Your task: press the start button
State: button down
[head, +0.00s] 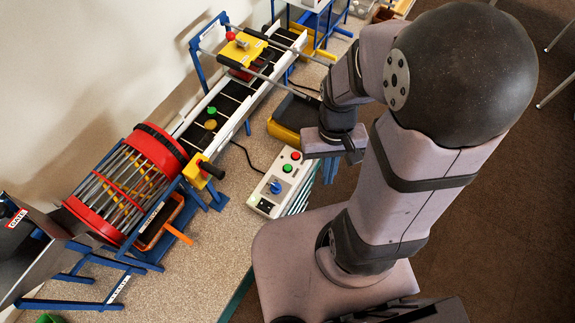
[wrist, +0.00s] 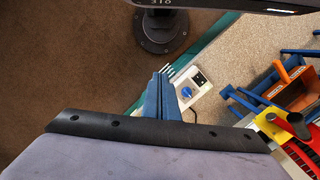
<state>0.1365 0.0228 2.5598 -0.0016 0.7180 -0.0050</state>
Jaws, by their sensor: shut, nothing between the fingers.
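The control box (head: 266,205) is a pale box on the speckled bench near its front edge. It carries a green button (head: 287,168), a red button (head: 295,155), a blue knob (head: 275,187) and a black switch. I take the green one as the start button; no label is readable. In the wrist view the blue knob (wrist: 187,92) shows, and the coloured buttons are hidden behind my gripper (wrist: 165,72). Its blue fingers are shut and empty. In the head view my wrist is above and right of the box, with the fingers hard to make out.
Left of the box stands a red-rimmed drum (head: 158,148) in a blue frame with an orange tray below. A conveyor (head: 226,98) with fruit-like pieces runs behind. A yellow bin (head: 283,132) lies beyond the box. Bare bench (head: 225,225) lies left of the box.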

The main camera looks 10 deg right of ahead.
jog(key=s+f+m+g+y, duration=0.1)
jog(key=s+f+m+g, duration=0.15)
jog(key=s+f, duration=0.2)
jog(key=s+a+f+m+g+y+p, duration=0.1)
jog(key=s+a+f+m+y+p, duration=0.15)
jog(key=a+f+m+y, duration=0.35)
jog(key=m+t, duration=1.1)
jog(key=m, duration=1.3)
send_over(291, 169)
notch_tip(291, 169, down, 4)
jog(key=r, duration=0.1)
jog(key=shift+f+m+b, duration=0.15)
jog(key=shift+m+b, duration=0.2)
jog(key=shift+m, duration=0.1)
jog(key=shift+f, duration=0.15)
notch_tip(291, 169, down, 9)
jog(key=b, duration=0.7)
jog(key=shift+r, duration=0.2)
